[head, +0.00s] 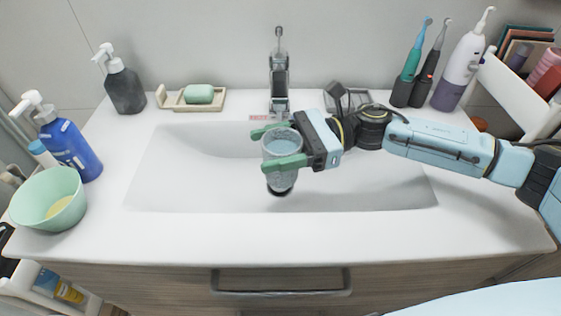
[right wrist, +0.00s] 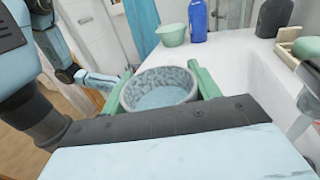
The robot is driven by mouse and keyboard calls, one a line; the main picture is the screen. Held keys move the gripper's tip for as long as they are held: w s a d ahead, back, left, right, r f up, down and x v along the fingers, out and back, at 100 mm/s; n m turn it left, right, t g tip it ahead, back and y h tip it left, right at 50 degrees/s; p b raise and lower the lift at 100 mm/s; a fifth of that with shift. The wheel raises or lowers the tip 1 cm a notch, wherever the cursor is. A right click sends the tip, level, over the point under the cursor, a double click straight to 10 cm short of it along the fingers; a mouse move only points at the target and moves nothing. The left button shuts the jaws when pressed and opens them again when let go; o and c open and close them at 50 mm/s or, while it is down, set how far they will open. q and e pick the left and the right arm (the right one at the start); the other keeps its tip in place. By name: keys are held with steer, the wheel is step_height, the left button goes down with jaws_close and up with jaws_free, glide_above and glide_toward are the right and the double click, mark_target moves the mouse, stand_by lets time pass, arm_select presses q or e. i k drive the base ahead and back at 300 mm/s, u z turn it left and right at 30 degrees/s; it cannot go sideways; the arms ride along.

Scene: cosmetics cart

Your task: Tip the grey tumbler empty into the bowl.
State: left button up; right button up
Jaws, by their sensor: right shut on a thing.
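The grey tumbler (head: 281,160) is held over the sink basin, close to upright, with its open mouth up. Pale blue contents show inside it in the right wrist view (right wrist: 160,90). My right gripper (head: 275,148) has its green fingers on either side of the tumbler and is shut on it. The mint-green bowl (head: 33,190) stands on the counter's left end, well to the left of the tumbler, with something yellow inside. The bowl also shows at the far end of the counter in the right wrist view (right wrist: 172,36). My left gripper is not in view.
The white sink basin (head: 200,185) lies under the tumbler, with a tap (head: 279,80) behind. A blue pump bottle (head: 70,148) stands close behind the bowl. A dark dispenser (head: 125,90) and a soap dish (head: 170,101) stand at the back. The counter's front strip is clear.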

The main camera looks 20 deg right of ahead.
mark_target(54, 199)
steer(key=k, duration=1)
